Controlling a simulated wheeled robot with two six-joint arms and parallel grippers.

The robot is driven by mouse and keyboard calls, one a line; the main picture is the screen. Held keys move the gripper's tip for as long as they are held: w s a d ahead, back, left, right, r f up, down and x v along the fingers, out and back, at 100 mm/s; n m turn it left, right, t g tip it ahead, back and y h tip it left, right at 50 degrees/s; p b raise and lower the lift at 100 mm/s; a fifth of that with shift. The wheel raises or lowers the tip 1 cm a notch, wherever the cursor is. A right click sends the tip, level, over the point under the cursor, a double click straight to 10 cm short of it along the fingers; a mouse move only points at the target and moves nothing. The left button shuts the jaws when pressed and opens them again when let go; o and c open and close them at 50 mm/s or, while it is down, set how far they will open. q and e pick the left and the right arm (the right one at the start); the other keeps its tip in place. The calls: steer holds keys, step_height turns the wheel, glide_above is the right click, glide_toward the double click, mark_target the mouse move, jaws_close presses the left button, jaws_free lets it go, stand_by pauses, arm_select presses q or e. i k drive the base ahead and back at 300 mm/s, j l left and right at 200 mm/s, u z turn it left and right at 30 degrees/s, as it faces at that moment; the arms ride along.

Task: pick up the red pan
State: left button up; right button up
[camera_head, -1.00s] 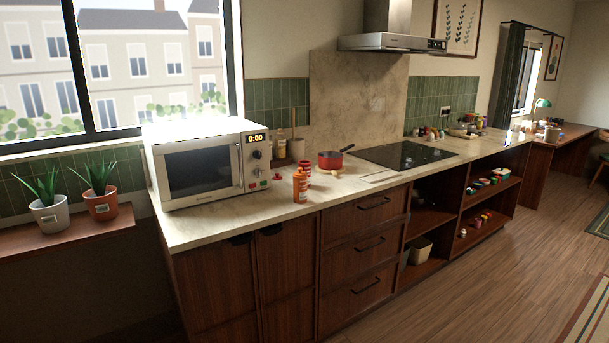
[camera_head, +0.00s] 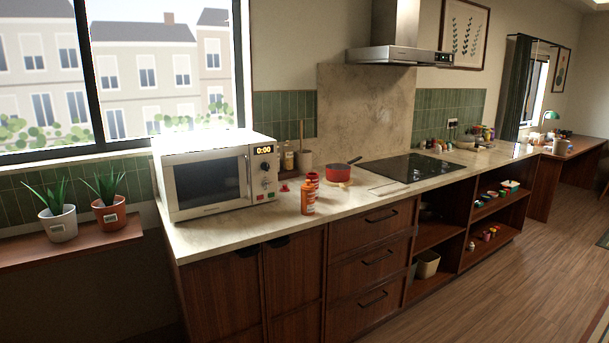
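The red pan (camera_head: 337,173) is small, with a red body and a dark handle tip pointing up and to the right. It sits on the pale stone counter (camera_head: 235,236), left of the black cooktop (camera_head: 411,167) and right of the microwave. Neither of my grippers shows in the head view.
A white microwave (camera_head: 211,178) stands at the counter's left end. An orange bottle (camera_head: 308,198) and a red can (camera_head: 313,180) stand in front and left of the pan. Potted plants (camera_head: 58,222) stand on the left sill. Wood floor (camera_head: 500,290) is open at right.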

mark_target(335, 173)
steer(key=i+l+u, duration=0.45)
steer(key=l+u, duration=0.15)
steer(key=u, duration=0.15)
steer(key=i+l+u, duration=0.1)
steer(key=l+u, duration=0.25)
